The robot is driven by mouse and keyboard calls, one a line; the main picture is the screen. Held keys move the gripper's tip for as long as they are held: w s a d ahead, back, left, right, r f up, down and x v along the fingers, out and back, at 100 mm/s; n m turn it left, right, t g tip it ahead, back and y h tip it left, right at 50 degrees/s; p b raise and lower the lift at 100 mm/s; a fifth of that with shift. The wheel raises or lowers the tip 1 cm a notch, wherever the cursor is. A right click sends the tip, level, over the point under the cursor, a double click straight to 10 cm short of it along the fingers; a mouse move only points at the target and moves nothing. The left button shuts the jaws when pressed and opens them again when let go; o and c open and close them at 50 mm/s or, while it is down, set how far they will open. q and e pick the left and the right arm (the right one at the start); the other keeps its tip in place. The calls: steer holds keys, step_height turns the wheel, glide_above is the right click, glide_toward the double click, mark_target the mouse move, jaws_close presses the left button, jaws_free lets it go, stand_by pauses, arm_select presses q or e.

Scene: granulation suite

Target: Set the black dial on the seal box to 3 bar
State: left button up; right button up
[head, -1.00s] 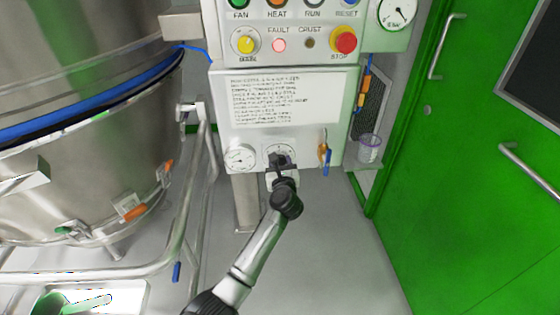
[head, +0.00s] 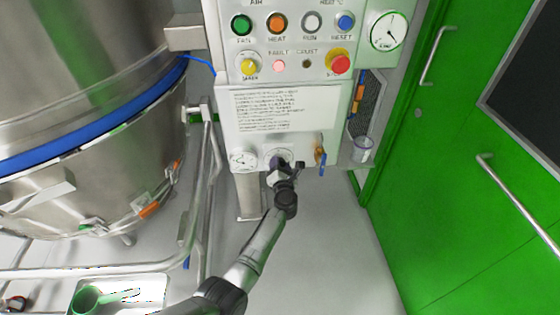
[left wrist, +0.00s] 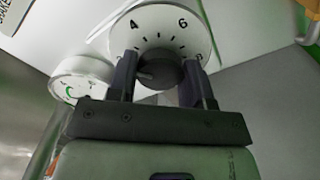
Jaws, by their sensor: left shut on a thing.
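The white seal box (head: 316,144) is low on the cabinet, below the printed sheet. In the left wrist view, its black dial (left wrist: 160,72) sits in a round white scale plate (left wrist: 158,22) with 4 and 6 readable at the top. A short pale mark on the dial points left; the number there is hidden. My left gripper (left wrist: 160,80) is shut on the dial, one dark finger on each side. In the head view, my left gripper (head: 284,172) covers most of the dial. My right gripper is not in view.
A small gauge (head: 242,159) is left of the dial, and a blue-handled valve (head: 322,160) is right of it. A clear cup (head: 362,149) stands further right, near the green door (head: 450,170). A steel vessel (head: 80,190) and rail fill the left.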

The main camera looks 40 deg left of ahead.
arm_select(q)
steer(key=shift+m+p, duration=0.45)
steer(key=shift+m, duration=0.25)
steer(key=o, duration=0.9)
steer(key=shift+p+v, duration=2.25)
steer(key=shift+v, duration=4.7)
